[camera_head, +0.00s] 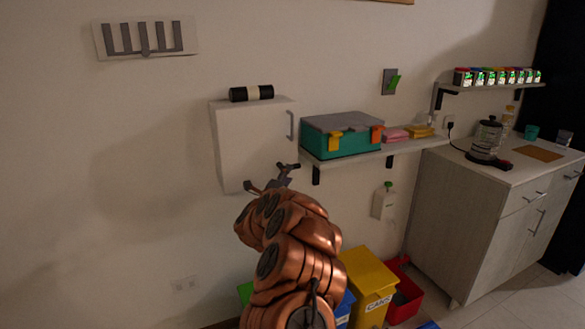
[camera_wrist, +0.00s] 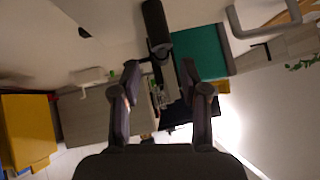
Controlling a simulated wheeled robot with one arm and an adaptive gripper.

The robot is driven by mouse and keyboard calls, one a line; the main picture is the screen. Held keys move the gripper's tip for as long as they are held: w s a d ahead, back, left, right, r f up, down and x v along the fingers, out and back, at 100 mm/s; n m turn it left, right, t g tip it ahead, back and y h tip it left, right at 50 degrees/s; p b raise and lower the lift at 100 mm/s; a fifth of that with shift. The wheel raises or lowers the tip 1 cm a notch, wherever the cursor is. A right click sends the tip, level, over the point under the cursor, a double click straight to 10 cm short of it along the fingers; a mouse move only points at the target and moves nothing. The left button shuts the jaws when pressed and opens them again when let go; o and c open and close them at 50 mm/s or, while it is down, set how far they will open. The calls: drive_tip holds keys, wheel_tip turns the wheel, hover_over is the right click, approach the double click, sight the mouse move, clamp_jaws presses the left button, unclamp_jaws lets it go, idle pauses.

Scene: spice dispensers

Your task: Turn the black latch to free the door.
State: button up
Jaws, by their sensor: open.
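The white wall cabinet (camera_head: 245,150) has its door closed, with a grey handle (camera_head: 290,125) on the right side. The black latch (camera_head: 289,166) appears as a short, roughly horizontal bar at the cabinet's lower right. In the wrist view the latch (camera_wrist: 154,24) reaches from the top edge down to just ahead of the gap between my fingertips. My gripper (camera_head: 273,181) is at the cabinet's lower right corner. In the wrist view my gripper (camera_wrist: 160,72) is open, with nothing held between its fingers. Whether a finger touches the latch is unclear.
A teal toolbox (camera_head: 343,143) stands on the shelf (camera_head: 400,147) close right of the cabinet. A black cylinder with a pale band (camera_head: 251,93) lies on the cabinet top. Yellow (camera_head: 368,285) and red (camera_head: 405,297) bins stand below. The wall to the left is mostly clear.

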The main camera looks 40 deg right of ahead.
drive_tip(key=shift+p+x, duration=0.5)
drive_tip(key=shift+x, duration=2.25)
clamp_jaws()
